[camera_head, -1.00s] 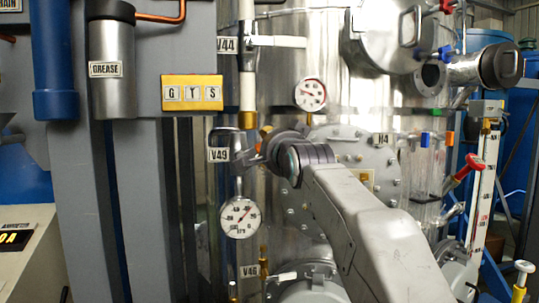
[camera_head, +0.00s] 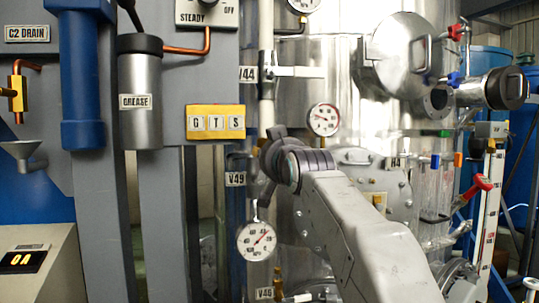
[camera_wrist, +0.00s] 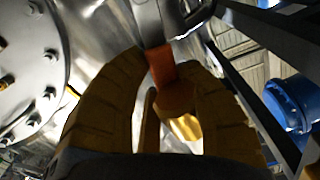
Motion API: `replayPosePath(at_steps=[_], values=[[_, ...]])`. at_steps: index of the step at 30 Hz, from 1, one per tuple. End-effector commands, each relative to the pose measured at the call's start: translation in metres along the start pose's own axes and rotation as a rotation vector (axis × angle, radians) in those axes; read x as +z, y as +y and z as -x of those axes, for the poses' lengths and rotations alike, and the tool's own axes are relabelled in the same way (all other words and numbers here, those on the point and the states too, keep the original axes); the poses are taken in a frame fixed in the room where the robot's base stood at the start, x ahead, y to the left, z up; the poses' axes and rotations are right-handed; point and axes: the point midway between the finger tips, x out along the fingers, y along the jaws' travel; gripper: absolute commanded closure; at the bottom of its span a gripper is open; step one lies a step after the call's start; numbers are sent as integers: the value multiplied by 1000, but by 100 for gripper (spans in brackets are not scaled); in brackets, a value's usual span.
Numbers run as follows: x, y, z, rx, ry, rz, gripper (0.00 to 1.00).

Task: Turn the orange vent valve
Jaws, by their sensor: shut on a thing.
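The orange vent valve handle (camera_wrist: 161,66) shows in the wrist view as a short orange lever below a grey metal body. My gripper (camera_wrist: 167,80) has its two ribbed, yellow-brown fingers around it, with the handle between the fingertips, and is shut on it. Their exact contact is dark and partly hidden. In the head view, my wrist stands in front of the pipe near the V49 label (camera_head: 235,179). My own wrist and arm hide the valve and fingertips there.
A round gauge (camera_head: 257,242) hangs below V49, and another gauge (camera_head: 323,119) is at upper right of my wrist. A steel vessel (camera_head: 340,75) stands close behind. The yellow GTS plate (camera_head: 215,122) and grey posts are at left.

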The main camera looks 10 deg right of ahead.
Motion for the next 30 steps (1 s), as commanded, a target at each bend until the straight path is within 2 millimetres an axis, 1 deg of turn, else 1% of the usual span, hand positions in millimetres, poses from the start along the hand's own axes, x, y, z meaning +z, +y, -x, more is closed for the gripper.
replayPosePath(at_steps=[3, 10, 25, 26, 30], values=[[-2, 0, 0, 0, 2, 55, 100], [-3, -1, 0, 0, 2, 116, 100], [-2, 0, 0, 0, 1, 131, 100], [-2, 0, 0, 0, 1, 131, 68], [-2, 0, 0, 0, 1, 130, 56]])
